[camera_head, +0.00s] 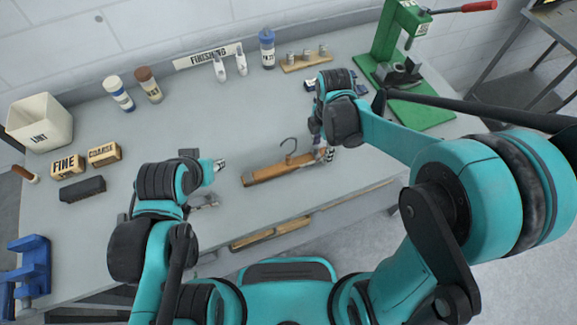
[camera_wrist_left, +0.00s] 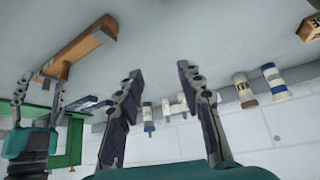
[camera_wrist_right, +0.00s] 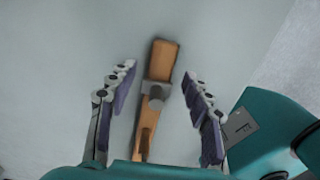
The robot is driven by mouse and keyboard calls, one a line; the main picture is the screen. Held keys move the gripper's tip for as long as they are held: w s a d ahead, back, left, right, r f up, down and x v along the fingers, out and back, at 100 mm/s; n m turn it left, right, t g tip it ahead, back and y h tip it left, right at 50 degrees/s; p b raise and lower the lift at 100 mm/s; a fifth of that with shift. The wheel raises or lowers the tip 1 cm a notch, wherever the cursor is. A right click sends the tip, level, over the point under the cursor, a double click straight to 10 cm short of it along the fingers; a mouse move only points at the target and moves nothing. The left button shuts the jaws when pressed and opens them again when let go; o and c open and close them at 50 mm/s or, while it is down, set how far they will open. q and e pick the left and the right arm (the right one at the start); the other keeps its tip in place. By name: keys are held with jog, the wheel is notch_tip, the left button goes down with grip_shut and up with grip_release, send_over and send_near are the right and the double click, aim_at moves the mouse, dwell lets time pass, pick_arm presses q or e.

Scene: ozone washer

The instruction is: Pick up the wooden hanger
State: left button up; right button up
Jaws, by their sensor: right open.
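The wooden hanger (camera_head: 275,171) lies on the grey table in front of me, with its dark metal hook pointing away from me. My right gripper (camera_head: 325,155) is at its right end. In the right wrist view the hanger (camera_wrist_right: 161,62) runs between the two open fingers of the right gripper (camera_wrist_right: 158,90), with a gap on each side. My left gripper (camera_head: 219,165) is left of the hanger and apart from it. In the left wrist view the left gripper (camera_wrist_left: 160,85) is open and empty, and the hanger (camera_wrist_left: 75,50) shows at the upper left.
A green press (camera_head: 400,60) stands at the back right. Bottles, including a blue one (camera_head: 267,48), stand along the back. A white bin (camera_head: 40,122), FINE block (camera_head: 67,166) and dark brush (camera_head: 82,188) are at the left.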

notch_tip(320, 180, down, 2)
pick_arm(q)
jog(key=shift+f, duration=0.35)
pick_arm(e)
jog(key=shift+r, duration=0.1)
grip_shut()
jog(key=shift+r, duration=0.15)
